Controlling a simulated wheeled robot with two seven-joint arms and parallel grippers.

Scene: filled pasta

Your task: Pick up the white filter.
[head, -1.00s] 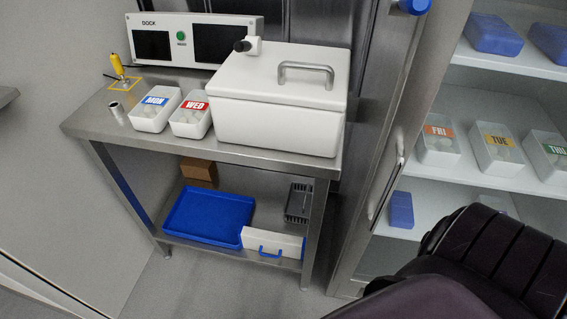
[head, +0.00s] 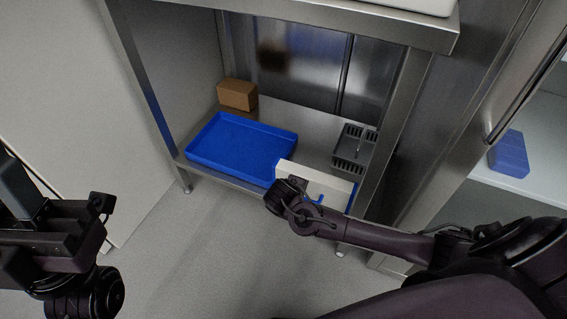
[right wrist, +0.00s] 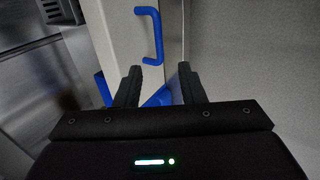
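The white filter (head: 335,187) is a white panel with a blue handle on the lower shelf, at the right end of the blue tray. Its white face (right wrist: 126,28) and blue handle (right wrist: 158,40) also show in the right wrist view. My right gripper (head: 285,190) is in front of the filter and hides part of it in the head view. In the right wrist view its two fingers (right wrist: 160,82) are apart with nothing held, and the handle is beyond the fingertips. My left gripper (head: 100,204) is at the left, away from the table; its fingers are not clear.
A blue tray (head: 240,146) lies on the lower shelf (head: 222,183) of the metal table. A brown box (head: 238,95) stands behind it, and a grey basket (head: 352,148) is at the right. A table leg (head: 394,125) stands close to the filter's right side.

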